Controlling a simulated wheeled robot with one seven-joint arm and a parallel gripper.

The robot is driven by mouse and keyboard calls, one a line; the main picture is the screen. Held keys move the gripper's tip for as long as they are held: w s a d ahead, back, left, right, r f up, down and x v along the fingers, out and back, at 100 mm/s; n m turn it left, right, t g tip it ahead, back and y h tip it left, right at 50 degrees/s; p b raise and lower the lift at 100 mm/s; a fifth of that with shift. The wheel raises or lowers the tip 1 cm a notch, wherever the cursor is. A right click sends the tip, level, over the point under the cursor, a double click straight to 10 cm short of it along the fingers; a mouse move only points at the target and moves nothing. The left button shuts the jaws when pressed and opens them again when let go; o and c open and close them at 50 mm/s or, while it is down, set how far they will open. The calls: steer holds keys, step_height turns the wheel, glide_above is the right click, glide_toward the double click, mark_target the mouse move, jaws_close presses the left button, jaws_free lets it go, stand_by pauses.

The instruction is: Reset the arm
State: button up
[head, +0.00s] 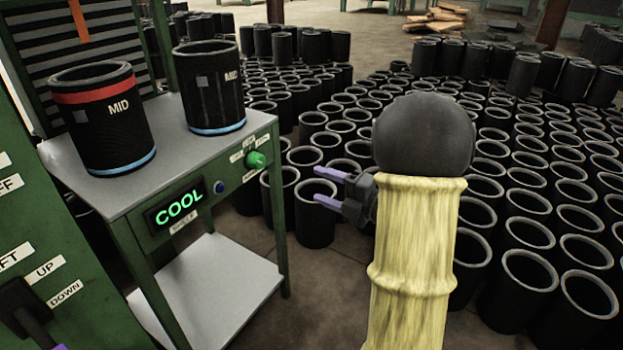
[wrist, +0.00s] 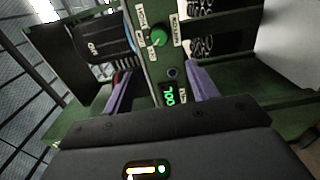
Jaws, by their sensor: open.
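My arm, in a yellow cover with a dark rounded joint (head: 424,135), rises right of the middle in the head view. My gripper (head: 324,188) sticks out to its left, its two purple fingers apart and nothing between them. It points left toward the green-framed stand (head: 130,207) with a gap of floor and sleeves behind it. In the wrist view the open fingers (wrist: 160,88) frame the stand's front panel, with a green knob (wrist: 159,36) and a lit display (wrist: 168,95). No contact shows.
Two black sleeves marked MID stand on the stand's top, one with a red band (head: 100,115), one without (head: 210,88). The display reads COOL (head: 178,206). Many black sleeves (head: 530,230) crowd the floor behind and right. A green cabinet with a lever (head: 25,315) is at left.

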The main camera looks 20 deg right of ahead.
stand_by(0.5)
steer(key=s+a+f+m+g+h+p, duration=0.2)
steer(key=s+a+m+g+h+p, duration=0.5)
steer(key=m, duration=0.6)
steer(key=s+a+f+m+g+h+p, duration=0.25)
steer(key=s+a+m+g+h, duration=0.2)
steer(key=s+m, duration=0.6)
step_height(320, 180, up, 38)
steer(key=w+m+p, duration=0.2)
steer(key=p, duration=3.5)
steer(key=shift+d+f+y, duration=0.15)
steer(key=shift+d+y, duration=0.25)
steer(key=shift+y, duration=0.05)
steer(key=shift+g, duration=0.25)
